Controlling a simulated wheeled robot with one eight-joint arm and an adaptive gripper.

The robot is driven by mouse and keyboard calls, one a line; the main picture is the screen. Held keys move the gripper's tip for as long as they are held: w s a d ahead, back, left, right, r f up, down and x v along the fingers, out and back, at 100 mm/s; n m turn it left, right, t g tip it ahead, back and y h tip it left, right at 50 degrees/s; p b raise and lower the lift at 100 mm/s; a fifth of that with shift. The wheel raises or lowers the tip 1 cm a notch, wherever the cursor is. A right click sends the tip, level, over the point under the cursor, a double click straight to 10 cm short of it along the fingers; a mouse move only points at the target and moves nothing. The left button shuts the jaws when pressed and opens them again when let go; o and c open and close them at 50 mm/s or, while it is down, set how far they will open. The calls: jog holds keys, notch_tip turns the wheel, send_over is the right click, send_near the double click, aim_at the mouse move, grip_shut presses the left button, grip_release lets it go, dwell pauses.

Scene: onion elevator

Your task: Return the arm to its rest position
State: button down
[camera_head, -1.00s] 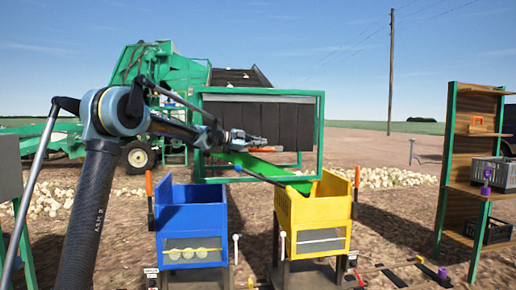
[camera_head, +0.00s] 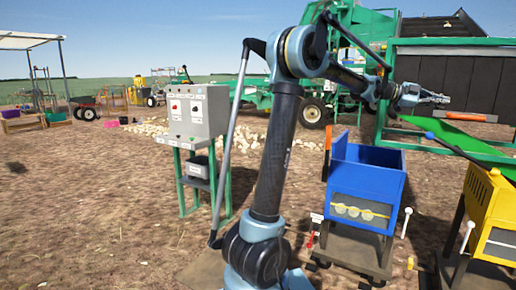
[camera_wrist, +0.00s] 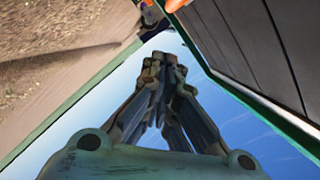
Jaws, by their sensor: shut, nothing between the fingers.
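My gripper (camera_head: 438,100) is at the end of my raised arm, on the right in the head view, in front of the dark panel (camera_head: 455,80) in its green frame. In the wrist view my gripper (camera_wrist: 163,62) has its fingers together at the tips, with nothing between them. The green frame and the dark slatted panel (camera_wrist: 265,45) fill the right side of that view. My arm stands up from its base and bends at the top towards the right.
Below my gripper stand a blue bin (camera_head: 367,180) with pale onions behind its window and a yellow bin (camera_head: 490,215). A green chute (camera_head: 465,140) slopes to the right. A grey control box (camera_head: 198,112) stands on a green stand at left.

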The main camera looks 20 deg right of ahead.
jog(key=w+a+f+n+t+y, duration=0.1)
jog(key=w+a+f+n+t, duration=0.35)
jog(key=a, duration=0.85)
jog(key=w+a+f+n+t+y, duration=0.1)
jog(key=w+a+f+n, duration=0.5)
jog(key=a, duration=0.7)
jog(key=w+a+f+n+t+y, duration=0.1)
jog(key=w+a+f+n+t, duration=0.45)
jog(key=a, duration=0.75)
jog(key=s+a+f+n+y, duration=0.1)
jog(key=a+f+n+y, duration=0.2)
jog(key=a, duration=0.4)
jog(key=a+f+n, duration=0.4)
jog(key=a, duration=0.4)
jog(key=s+a+f+n+y, duration=0.1)
jog(key=a+f+n+y, duration=0.2)
jog(key=a, duration=0.4)
jog(key=s+a+f+n+y, duration=0.1)
jog(key=s+a+f+n, duration=0.3)
jog(key=a+f, duration=0.3)
jog(key=s+a+f+n+t+y, duration=0.1)
jog(key=s+a+f+n, duration=0.4)
jog(key=a, duration=0.6)
notch_tip(320, 180, down, 2)
jog(key=shift+f+n+y, duration=0.2)
jog(key=shift+n+y, duration=0.4)
jog(key=shift+y, duration=0.2)
